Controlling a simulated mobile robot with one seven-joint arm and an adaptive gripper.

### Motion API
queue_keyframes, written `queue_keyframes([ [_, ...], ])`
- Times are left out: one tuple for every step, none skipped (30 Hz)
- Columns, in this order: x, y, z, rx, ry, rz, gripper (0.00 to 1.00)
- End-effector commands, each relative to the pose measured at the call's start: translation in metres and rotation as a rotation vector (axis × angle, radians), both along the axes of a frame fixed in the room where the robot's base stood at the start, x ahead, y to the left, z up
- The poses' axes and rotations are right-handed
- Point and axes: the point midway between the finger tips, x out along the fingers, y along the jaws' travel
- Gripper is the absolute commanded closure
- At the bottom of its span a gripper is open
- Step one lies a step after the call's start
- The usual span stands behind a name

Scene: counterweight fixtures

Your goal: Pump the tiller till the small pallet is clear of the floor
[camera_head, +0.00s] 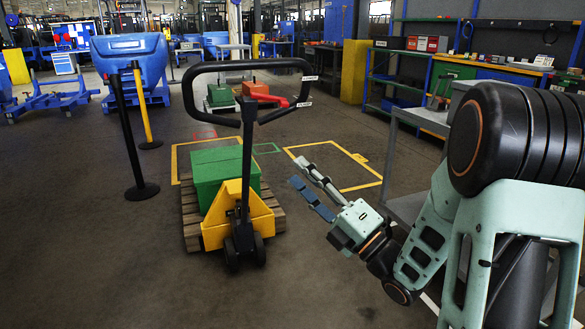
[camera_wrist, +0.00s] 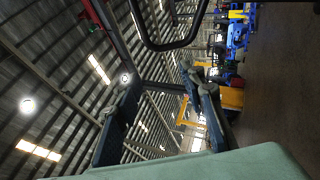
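The tiller (camera_head: 247,150) is a black post with a wide loop handle (camera_head: 215,66), standing near upright on a yellow pallet truck (camera_head: 237,215). The loop also shows at the top of the wrist view (camera_wrist: 170,46). The small wooden pallet (camera_head: 190,222) sits behind the truck's body under a green box (camera_head: 215,172); any gap to the floor cannot be made out. My gripper (camera_head: 296,172) is open and empty, right of the tiller and well below its loop, apart from both. Its two spread fingers also show in the wrist view (camera_wrist: 160,76).
A grey bench (camera_head: 405,118) stands beside my arm at right. A black barrier post (camera_head: 130,140) stands left of the truck. Yellow floor outlines (camera_head: 370,186) mark clear floor. Open floor lies in front.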

Motion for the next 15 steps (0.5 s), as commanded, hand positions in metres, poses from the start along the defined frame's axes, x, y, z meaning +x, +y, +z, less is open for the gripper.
queue_keyframes([
  [-0.008,-0.008,-0.006,0.002,0.004,-0.005,0.63],
  [-0.012,-0.012,-0.009,0.001,0.004,-0.005,0.63],
  [-0.018,-0.018,-0.012,0.002,0.005,-0.005,0.63],
  [-0.023,-0.022,-0.015,0.002,0.005,-0.005,0.63],
  [-0.027,-0.025,-0.017,0.002,0.005,-0.004,0.63],
  [-0.032,-0.03,-0.021,0.002,0.004,-0.005,0.63],
  [-0.036,-0.033,-0.023,0.001,0.004,-0.005,0.63],
  [-0.039,-0.035,-0.025,0.002,0.004,-0.004,0.63],
  [-0.043,-0.039,-0.027,0.002,0.003,-0.003,0.63],
  [-0.046,-0.041,-0.028,0.001,0.003,-0.004,0.63],
  [-0.048,-0.043,-0.03,0.001,0.003,-0.004,0.63],
  [-0.051,-0.045,-0.031,0.0,0.003,-0.003,0.63],
  [-0.052,-0.046,-0.032,0.001,0.003,-0.003,0.63],
  [-0.054,-0.047,-0.032,0.001,0.002,-0.002,0.63],
  [-0.055,-0.048,-0.033,0.001,0.001,0.0,0.63],
])
